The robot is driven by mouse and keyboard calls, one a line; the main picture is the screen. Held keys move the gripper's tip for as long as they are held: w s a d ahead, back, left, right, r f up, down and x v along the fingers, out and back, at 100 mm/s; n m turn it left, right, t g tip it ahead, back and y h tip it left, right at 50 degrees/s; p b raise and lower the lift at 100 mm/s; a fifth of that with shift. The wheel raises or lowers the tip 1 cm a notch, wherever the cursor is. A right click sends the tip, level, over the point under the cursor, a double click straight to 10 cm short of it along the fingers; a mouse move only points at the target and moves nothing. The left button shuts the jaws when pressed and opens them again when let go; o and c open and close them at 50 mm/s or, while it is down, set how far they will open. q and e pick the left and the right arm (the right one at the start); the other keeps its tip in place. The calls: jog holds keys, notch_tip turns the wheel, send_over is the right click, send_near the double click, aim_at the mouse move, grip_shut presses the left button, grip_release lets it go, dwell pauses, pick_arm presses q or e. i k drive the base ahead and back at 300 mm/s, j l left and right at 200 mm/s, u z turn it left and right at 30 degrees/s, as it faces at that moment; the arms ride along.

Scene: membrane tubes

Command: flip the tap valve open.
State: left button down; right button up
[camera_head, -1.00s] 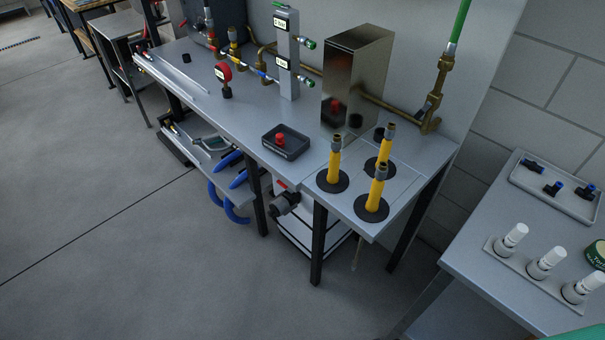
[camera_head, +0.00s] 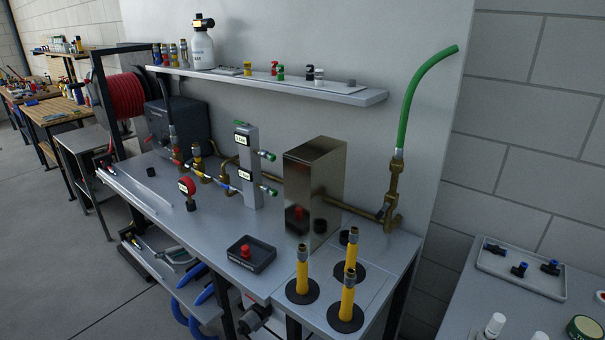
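A brass tap valve (camera_head: 391,199) stands at the right end of the workbench, near the wall. A green hose (camera_head: 412,95) rises from its top and bends to the right. A dark lever (camera_head: 382,214) seems to sit low on the valve's left side, slanting; its exact position is too small to tell. A brass pipe (camera_head: 345,206) runs from the valve to the left, behind a shiny metal box (camera_head: 313,190). Neither of my grippers shows in the view.
Three yellow tubes (camera_head: 302,272) on black discs stand at the bench's front right. A black box with a red button (camera_head: 251,254) lies left of them. A shelf (camera_head: 300,85) hangs above. A side table (camera_head: 470,310) with a tray is at the right.

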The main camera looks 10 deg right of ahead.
aim_at(382, 210)
jog(key=i+j+z, duration=0.15)
jog(key=z, duration=0.8)
